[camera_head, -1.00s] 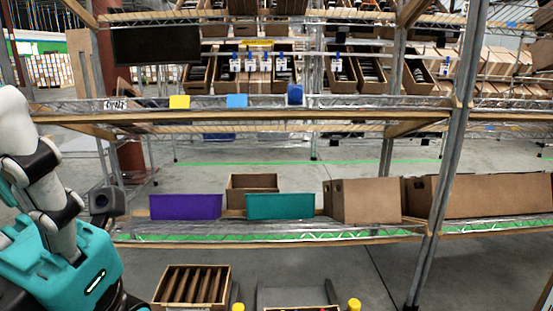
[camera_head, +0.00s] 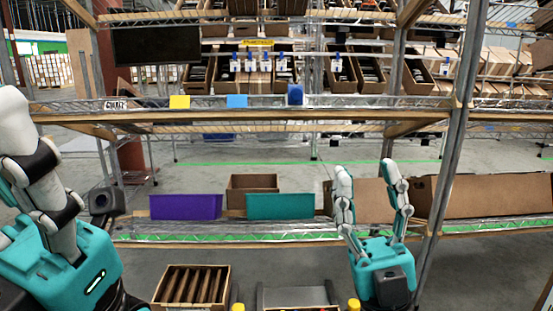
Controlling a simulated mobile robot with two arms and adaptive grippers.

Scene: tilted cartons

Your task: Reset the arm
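My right gripper (camera_head: 366,180) stands upright at the lower right of the head view, in front of the lower shelf. Its two white and grey fingers point up and are apart, with nothing between them. Its teal palm is at the bottom, and its fingers cover part of the brown cartons behind. My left gripper (camera_head: 62,235) is large and close at the left edge, with a teal body and white and black finger links. Its fingertips are cut off or hidden, so its opening does not show. No held object is visible on it.
The lower shelf holds a purple bin (camera_head: 186,207), a teal bin (camera_head: 280,207), an open brown box (camera_head: 252,186) and a long brown carton (camera_head: 490,196). A metal post (camera_head: 450,140) rises right of my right gripper. A slotted box (camera_head: 192,286) is below.

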